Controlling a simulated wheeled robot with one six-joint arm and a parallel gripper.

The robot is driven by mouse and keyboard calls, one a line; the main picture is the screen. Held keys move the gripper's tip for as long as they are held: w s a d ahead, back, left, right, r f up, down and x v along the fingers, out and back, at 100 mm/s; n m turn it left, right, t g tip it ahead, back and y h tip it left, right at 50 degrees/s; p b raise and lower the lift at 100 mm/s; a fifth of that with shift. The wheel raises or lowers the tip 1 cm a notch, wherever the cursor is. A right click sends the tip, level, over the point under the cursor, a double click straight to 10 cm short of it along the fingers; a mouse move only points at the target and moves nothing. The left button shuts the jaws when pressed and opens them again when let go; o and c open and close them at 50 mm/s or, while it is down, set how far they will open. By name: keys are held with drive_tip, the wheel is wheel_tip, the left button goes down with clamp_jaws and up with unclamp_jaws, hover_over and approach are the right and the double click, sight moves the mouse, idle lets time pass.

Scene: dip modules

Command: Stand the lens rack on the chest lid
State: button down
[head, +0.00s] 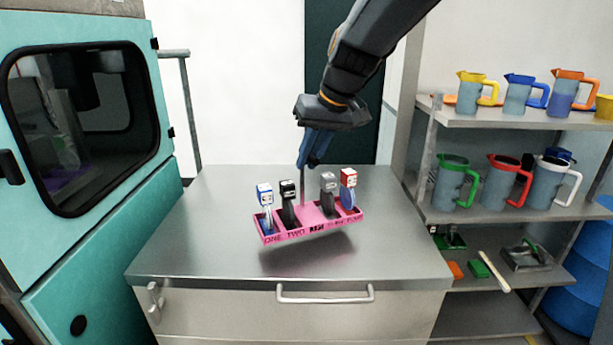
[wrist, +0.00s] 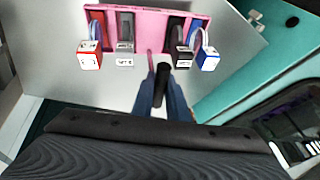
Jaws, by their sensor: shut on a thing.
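The pink lens rack (head: 311,222) hangs a little above the chest lid (head: 215,225), with a shadow on the metal below it. It holds several lens modules with blue, black, grey and red tops, standing in its slots. My gripper (head: 304,163) is over the rack, shut on the rack's thin upright handle (head: 303,188). In the wrist view the rack (wrist: 150,25) is ahead of my gripper (wrist: 163,85), with the handle's dark grip between the blue fingers. The bare lid (wrist: 240,60) shows beyond the rack.
A teal cabinet (head: 100,240) with a dark window stands close on the left. On the right a shelf unit (head: 500,213) holds several jugs, brushes and small items. The lid around the rack is clear. A drawer handle (head: 325,297) sticks out at the chest's front.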

drive_tip(key=shift+f+p, duration=0.6)
drive_tip(key=shift+f, duration=1.85)
drive_tip(key=c, duration=1.7)
unclamp_jaws()
drive_tip(key=shift+c, duration=0.2)
drive_tip(key=b+v, duration=0.3)
drive_tip(key=v, duration=0.9)
drive_tip(key=s+d+f+m+h, duration=0.1)
drive_tip(key=s+d+f, duration=0.3)
drive_tip(key=s+f, duration=0.2)
drive_tip(key=s+d+f+m+g+h, duration=0.1)
drive_tip(key=s+d+f, duration=0.4)
drive_tip(key=f, duration=0.5)
drive_tip(key=s+d+f+m+h, duration=0.1)
drive_tip(key=s+d+f, duration=0.3)
drive_tip(key=s+f, duration=0.3)
wheel_tip(320, 180, down, 2)
drive_tip(key=shift+d+f+m+g+h, duration=0.1)
drive_tip(key=shift+d+m+g+h, duration=0.1)
drive_tip(key=shift+m+g+h, duration=0.1)
